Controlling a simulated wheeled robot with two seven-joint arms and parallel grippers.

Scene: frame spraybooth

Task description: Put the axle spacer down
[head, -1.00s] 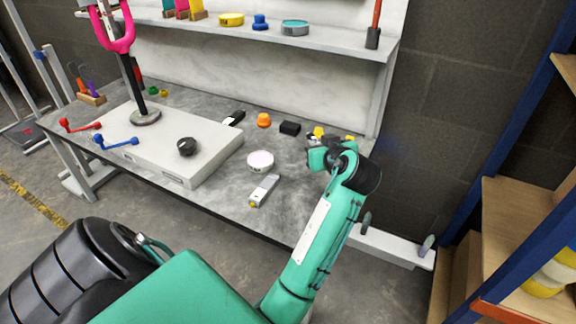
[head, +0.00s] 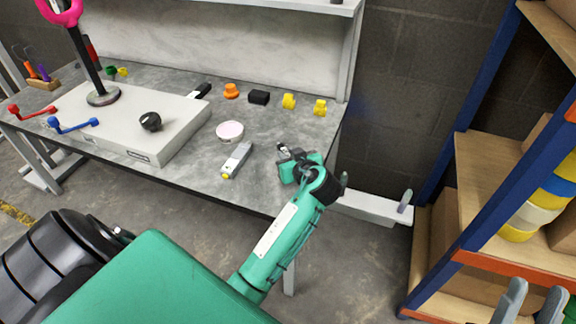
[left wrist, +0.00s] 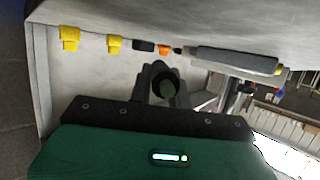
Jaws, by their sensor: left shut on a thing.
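My left gripper (head: 284,152) is over the front right part of the grey workbench (head: 270,175). In the left wrist view its fingers (left wrist: 165,82) are shut on a dark round piece with a hollow centre, which looks like the axle spacer (left wrist: 168,76). In the head view the fingers and wrist mostly hide this piece. The wrist view is upside down, with the bench top along its upper edge. The spacer looks clear of the bench, but the height is hard to tell. My right gripper (head: 535,288) shows at the lower right corner, fingers apart and empty.
A grey tool with a yellow tip (head: 236,160) and a round pale tin (head: 230,131) lie left of my left gripper. Behind are two yellow parts (head: 320,107), a black block (head: 259,97) and an orange part (head: 231,90). A shelf rack (head: 470,185) stands right.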

